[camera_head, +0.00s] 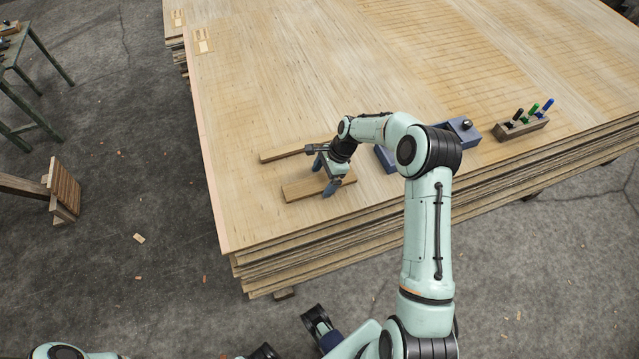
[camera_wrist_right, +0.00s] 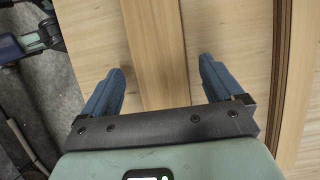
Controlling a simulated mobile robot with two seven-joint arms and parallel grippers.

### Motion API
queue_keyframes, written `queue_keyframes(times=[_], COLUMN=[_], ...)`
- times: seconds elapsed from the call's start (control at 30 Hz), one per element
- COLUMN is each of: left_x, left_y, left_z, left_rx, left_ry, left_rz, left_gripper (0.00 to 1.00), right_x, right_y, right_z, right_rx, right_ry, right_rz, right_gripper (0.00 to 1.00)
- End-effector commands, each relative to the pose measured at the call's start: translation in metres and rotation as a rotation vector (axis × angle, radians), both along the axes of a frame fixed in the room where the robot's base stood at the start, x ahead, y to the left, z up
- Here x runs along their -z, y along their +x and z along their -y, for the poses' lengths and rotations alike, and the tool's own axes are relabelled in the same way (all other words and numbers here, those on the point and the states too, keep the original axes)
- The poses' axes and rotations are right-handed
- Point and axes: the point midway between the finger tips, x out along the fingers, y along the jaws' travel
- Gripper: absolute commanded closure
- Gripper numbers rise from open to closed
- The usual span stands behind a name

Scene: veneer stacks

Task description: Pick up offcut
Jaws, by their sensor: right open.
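A flat wooden offcut (camera_head: 301,190) lies on the top sheet of the veneer stack (camera_head: 235,205), close to its front left corner. A second, narrower wooden strip (camera_head: 281,154) lies just behind it. My right gripper (camera_head: 324,177) is open over the right part of the near offcut and hides some of it. In the right wrist view the offcut (camera_wrist_right: 155,45) runs lengthwise between the two blue fingers (camera_wrist_right: 160,78), with a gap on each side. Whether the fingertips touch the sheet is unclear.
A blue tool with a black knob (camera_head: 463,128) and a wooden holder (camera_head: 519,128) with coloured markers stand to the right on the stack. The stack's middle and back are largely clear. A wooden stand (camera_head: 64,190) and a green table frame (camera_head: 38,48) stand at left.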

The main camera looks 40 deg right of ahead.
Motion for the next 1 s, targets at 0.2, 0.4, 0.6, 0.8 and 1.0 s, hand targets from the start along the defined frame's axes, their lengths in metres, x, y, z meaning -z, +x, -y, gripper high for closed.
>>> queue_keyframes(times=[0.2,0.4,0.6,0.8,1.0], left_x=[0.0,0.0,0.0,0.0,-0.002], left_y=[0.0,0.0,0.0,0.0,0.0], left_z=[0.0,0.0,0.0,0.0,0.0], left_rx=[0.0,0.0,0.0,0.0,0.0], left_ry=[0.0,0.0,0.0,0.0,0.0], left_rz=[0.001,0.001,0.001,0.001,-0.001], left_gripper=[0.57,0.57,0.57,0.57,0.57], right_x=[0.006,0.006,0.005,0.002,-0.019], right_y=[0.001,0.001,0.001,0.001,0.002], right_z=[-0.002,-0.002,-0.002,-0.002,-0.001], right_rx=[0.0,0.0,0.001,0.0,0.001], right_ry=[-0.001,-0.001,-0.002,-0.002,-0.003], right_rz=[0.001,0.001,0.001,0.002,0.004], right_gripper=[0.06,0.55,0.7,0.7,0.7])
